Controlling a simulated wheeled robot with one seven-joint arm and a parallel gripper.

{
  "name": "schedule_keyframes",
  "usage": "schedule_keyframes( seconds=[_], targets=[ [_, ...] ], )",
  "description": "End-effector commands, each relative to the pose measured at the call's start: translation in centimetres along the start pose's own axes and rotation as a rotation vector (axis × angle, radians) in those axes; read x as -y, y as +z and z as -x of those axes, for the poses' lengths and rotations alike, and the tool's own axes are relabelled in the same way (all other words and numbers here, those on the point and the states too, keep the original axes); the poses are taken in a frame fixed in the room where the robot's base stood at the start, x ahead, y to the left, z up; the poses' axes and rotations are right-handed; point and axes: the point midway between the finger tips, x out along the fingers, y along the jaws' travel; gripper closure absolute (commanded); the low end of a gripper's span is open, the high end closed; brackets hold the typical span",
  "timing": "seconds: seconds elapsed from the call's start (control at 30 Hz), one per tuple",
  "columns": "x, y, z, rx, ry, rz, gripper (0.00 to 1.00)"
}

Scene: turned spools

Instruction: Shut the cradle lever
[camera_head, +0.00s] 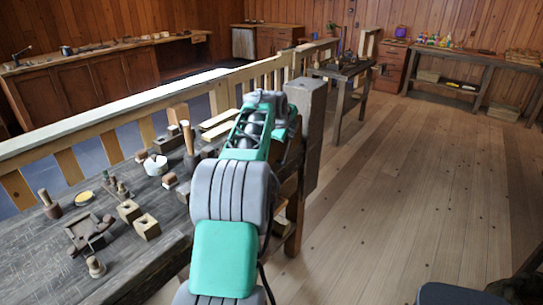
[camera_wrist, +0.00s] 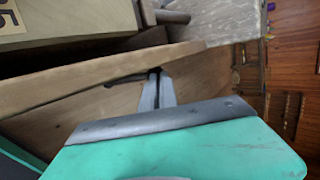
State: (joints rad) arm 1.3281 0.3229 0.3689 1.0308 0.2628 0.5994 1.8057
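A dark wooden frame-like piece (camera_head: 88,235) lies on the left bench, with raised parts; it may be the cradle, but I cannot make out its lever. My arm reaches away from me along the bench's right end, and its own links hide the gripper in the head view. In the wrist view, my gripper (camera_wrist: 158,92) shows as narrow grey metal beyond my teal housing, close to the edge of a wooden board (camera_wrist: 95,78). Whether its fingers are apart or together is unclear. The cradle cannot be identified in the wrist view.
The bench (camera_head: 140,257) also holds square wooden blocks with holes (camera_head: 147,227), a white round pot (camera_head: 156,165), a yellow disc (camera_head: 84,198) and several turned pieces. A pale wooden railing (camera_head: 130,115) runs behind it. The plank floor (camera_head: 400,180) on the right is clear.

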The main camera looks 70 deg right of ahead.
Motion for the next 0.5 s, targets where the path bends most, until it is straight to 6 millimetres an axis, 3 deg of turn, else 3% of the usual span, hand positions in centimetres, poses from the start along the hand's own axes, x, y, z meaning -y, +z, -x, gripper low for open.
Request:
schedule_keyframes(
  seconds=[0.17, 0.5],
  targets=[
    [0.0, 0.2, 1.8, 0.005, -0.003, 0.002, 1.0],
    [0.8, 0.3, 10.2, 0.007, -0.004, 0.003, 1.0]
  ],
)
